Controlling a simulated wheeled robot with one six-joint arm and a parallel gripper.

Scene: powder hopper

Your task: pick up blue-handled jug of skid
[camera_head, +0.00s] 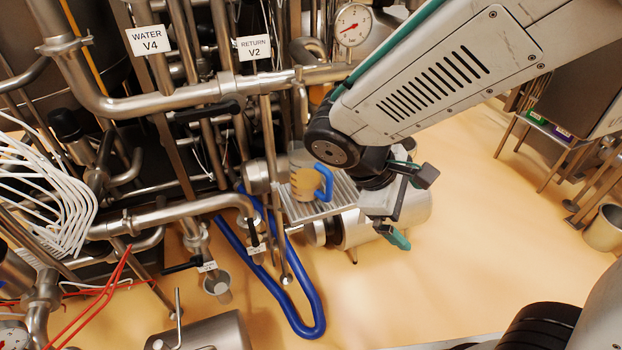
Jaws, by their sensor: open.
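The blue-handled jug (302,183) is a clear jug with yellowish contents or tint. It stands on a ribbed metal skid plate (318,211), left of my gripper. Its blue handle (325,183) faces right, toward my wrist. My gripper (408,207) is open and empty, to the right of the jug and apart from it. One finger shows near the upper right and another with a green tip shows lower down. My arm comes in from the upper right and hides part of the area above the jug.
Steel pipes (215,92) and valves crowd the left and back. A vertical pipe (272,150) stands just left of the jug. A blue hose (300,318) loops on the floor below. A metal cylinder (368,231) lies under the gripper. The tan floor at right is mostly clear.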

